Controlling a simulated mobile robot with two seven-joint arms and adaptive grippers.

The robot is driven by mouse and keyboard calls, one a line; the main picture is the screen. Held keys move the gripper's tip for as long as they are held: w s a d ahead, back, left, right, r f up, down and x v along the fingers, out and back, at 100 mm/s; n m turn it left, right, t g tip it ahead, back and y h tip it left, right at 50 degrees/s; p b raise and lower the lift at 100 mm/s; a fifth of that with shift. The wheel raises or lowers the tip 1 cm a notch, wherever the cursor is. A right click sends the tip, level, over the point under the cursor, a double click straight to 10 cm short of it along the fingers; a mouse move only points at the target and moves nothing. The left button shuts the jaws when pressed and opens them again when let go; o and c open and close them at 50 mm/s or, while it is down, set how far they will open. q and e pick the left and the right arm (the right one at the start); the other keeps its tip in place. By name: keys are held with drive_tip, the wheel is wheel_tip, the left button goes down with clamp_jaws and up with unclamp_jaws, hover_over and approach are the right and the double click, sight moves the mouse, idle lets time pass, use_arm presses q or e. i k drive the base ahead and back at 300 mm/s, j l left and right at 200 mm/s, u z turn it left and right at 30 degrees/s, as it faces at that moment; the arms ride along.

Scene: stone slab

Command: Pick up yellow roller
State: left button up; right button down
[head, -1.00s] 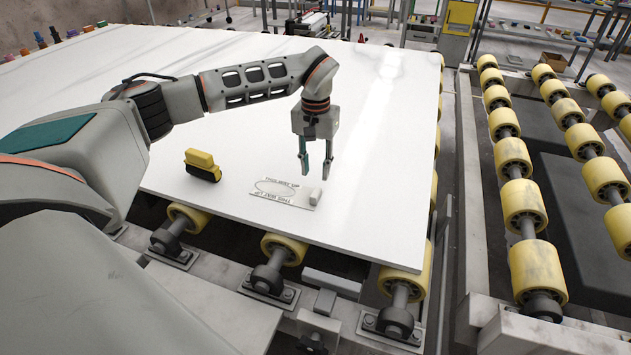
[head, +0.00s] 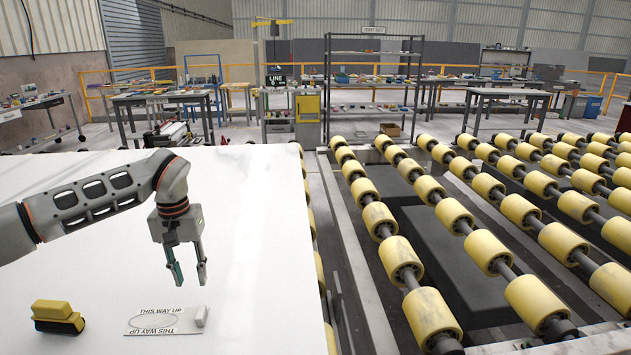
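A small yellow block-shaped tool with a black base (head: 58,316) sits on the white slab (head: 262,250) at the lower left; it may be the yellow roller. My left gripper (head: 189,280) is open and empty, pointing down above the slab, to the right of the yellow tool and apart from it. Below the gripper lies a flat "THIS WAY UP" plate (head: 150,321) with a small pale block (head: 201,316) at its right end. My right gripper is out of view.
Rows of large yellow conveyor rollers (head: 432,312) fill the right side beyond the slab's edge. A yellow cabinet (head: 307,108), shelving (head: 370,90) and workbenches (head: 165,98) stand at the back. Most of the slab is clear.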

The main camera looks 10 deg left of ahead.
sight(49, 316)
drive_tip(key=k, duration=1)
